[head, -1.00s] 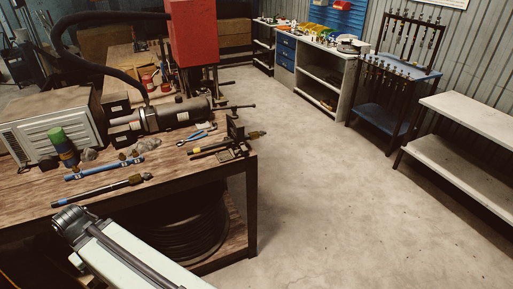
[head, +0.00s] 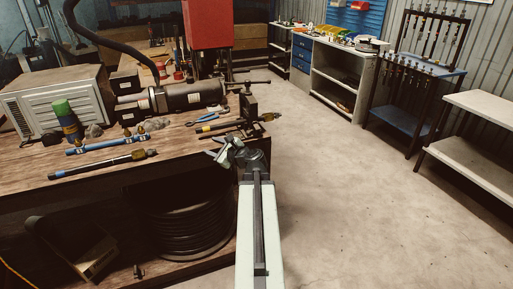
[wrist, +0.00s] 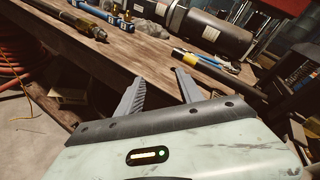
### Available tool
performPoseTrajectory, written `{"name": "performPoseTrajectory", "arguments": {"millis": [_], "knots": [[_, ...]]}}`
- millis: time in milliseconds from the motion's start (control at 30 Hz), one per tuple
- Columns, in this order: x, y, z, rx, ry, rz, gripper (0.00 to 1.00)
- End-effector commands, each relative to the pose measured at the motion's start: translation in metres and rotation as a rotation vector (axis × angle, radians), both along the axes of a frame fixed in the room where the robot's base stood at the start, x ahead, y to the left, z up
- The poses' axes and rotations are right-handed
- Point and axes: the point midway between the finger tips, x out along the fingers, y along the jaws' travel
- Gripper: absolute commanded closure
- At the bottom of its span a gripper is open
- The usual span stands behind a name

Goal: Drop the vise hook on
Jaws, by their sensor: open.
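My gripper (head: 224,151) is at the front edge of the wooden workbench (head: 90,178), near its right corner. In the wrist view my gripper (wrist: 158,84) has its two grey serrated fingers apart, with nothing between them. A dark vise-like metal fixture (head: 248,106) stands at the bench's right corner, beyond my gripper and apart from it. A dark rod with a yellow part (head: 222,126) lies beside the fixture; a similar one shows in the wrist view (wrist: 190,57). I cannot pick out a hook for certain.
A dark cylinder machine (head: 190,96), blue-handled pliers (head: 205,117), a blue hose (head: 100,145) and a black hose (head: 100,165) lie on the bench. A hose coil (head: 185,225) sits below. Open floor (head: 340,200) lies to the right, before a white shelf (head: 465,165).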

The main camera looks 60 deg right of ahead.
Motion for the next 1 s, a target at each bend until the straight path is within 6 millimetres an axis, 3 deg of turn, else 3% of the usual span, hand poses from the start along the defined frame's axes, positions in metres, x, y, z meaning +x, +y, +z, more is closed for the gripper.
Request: {"name": "performPoseTrajectory", "arguments": {"millis": [33,100,200,300,567,1000], "knots": [[-0.037,-0.046,-0.010,0.100,-0.093,-0.131,0.56],[-0.080,-0.092,-0.002,0.228,-0.220,-0.273,0.56],[-0.124,-0.130,0.005,0.343,-0.348,-0.398,0.56],[-0.146,-0.147,0.009,0.395,-0.410,-0.451,0.56],[-0.142,-0.155,0.012,0.405,-0.422,-0.459,0.56],[-0.087,-0.195,0.012,0.403,-0.419,-0.458,0.56]]}}
